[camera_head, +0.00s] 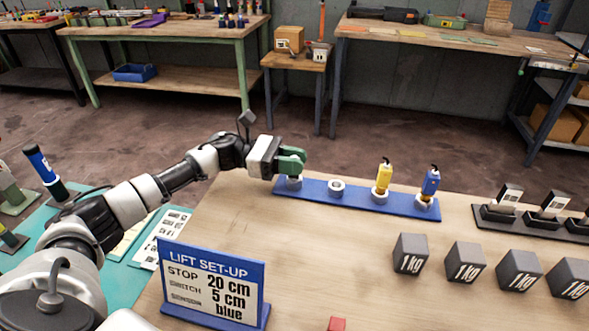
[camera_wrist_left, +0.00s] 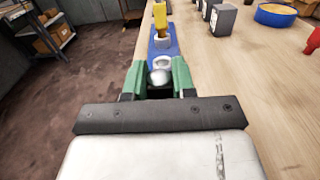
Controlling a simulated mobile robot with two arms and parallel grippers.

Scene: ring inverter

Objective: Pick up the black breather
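My left gripper (camera_head: 291,163) has green fingers and is at the left end of a blue rail (camera_head: 310,188), over its first pale ring seat (camera_head: 293,183). In the left wrist view, the fingers (camera_wrist_left: 159,80) stand apart, with a grey rounded piece (camera_wrist_left: 160,76) between them and a dark gap below. I cannot tell whether they press on it. No black breather can be made out clearly; the fingers may hide it. The rail also has an empty ring (camera_head: 336,187), a yellow piece (camera_head: 383,178) and a blue piece (camera_head: 430,183). My right gripper is not in view.
A blue LIFT SET-UP sign (camera_head: 212,285) stands front left. The wooden table's middle (camera_head: 320,260) is clear.

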